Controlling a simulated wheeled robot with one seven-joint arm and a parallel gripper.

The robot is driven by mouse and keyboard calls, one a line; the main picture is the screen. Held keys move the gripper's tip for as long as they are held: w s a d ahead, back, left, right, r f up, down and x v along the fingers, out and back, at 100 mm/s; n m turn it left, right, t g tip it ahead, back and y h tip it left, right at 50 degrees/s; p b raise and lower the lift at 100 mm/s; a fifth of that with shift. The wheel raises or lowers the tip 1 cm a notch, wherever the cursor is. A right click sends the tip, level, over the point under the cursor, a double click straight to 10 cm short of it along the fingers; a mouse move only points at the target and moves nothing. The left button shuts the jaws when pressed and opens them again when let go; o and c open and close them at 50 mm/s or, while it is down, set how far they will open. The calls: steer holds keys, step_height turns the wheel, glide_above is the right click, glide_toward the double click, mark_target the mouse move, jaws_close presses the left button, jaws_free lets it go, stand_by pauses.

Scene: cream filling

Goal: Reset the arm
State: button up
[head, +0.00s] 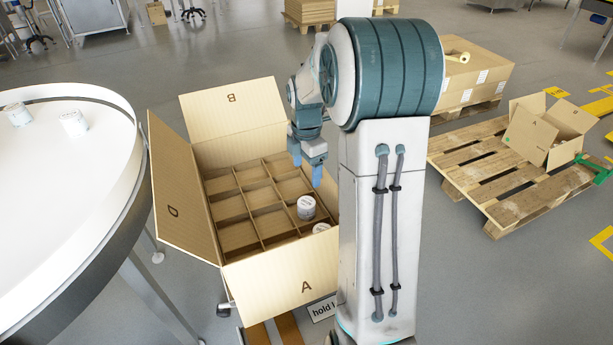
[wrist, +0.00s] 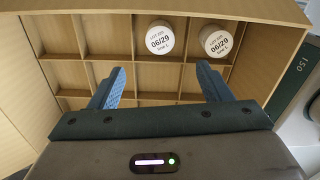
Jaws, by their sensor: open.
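My gripper (head: 306,174) is above the divided cardboard box (head: 290,281), over its right side, with its blue fingers pointing down. In the wrist view my gripper (wrist: 160,87) is open, its two blue fingers wide apart with nothing between them. Two white jars stand in box compartments: one jar (head: 306,207) and another jar (head: 321,228) nearer flap A, partly hidden by my arm. In the wrist view both show printed lids, one at the middle (wrist: 160,38) and one to the right (wrist: 216,40), apart from the fingers.
A wooden pallet (head: 520,195) with an open carton (head: 545,130) stands at the right. The box flaps spread outward.

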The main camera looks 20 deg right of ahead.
steer(key=shift+r, duration=0.1)
stand_by(0.3)
steer(key=s+a+r+m+t+p, duration=0.1)
steer(key=s+a+r+m, duration=0.2)
steer(key=s+m, duration=0.3)
steer(key=s+a+r+m+t+p, duration=0.1)
steer(key=s+a+r+m+p, duration=0.1)
steer(key=s+a+r+m, duration=0.2)
steer(key=s+a+r+m+p, duration=0.1)
steer(key=s+a+r+m, duration=0.3)
steer(key=s+m, duration=0.5)
steer(key=shift+s+r+t, duration=0.35)
steer(key=shift+s+t, duration=0.05)
steer(key=shift+s, duration=0.75)
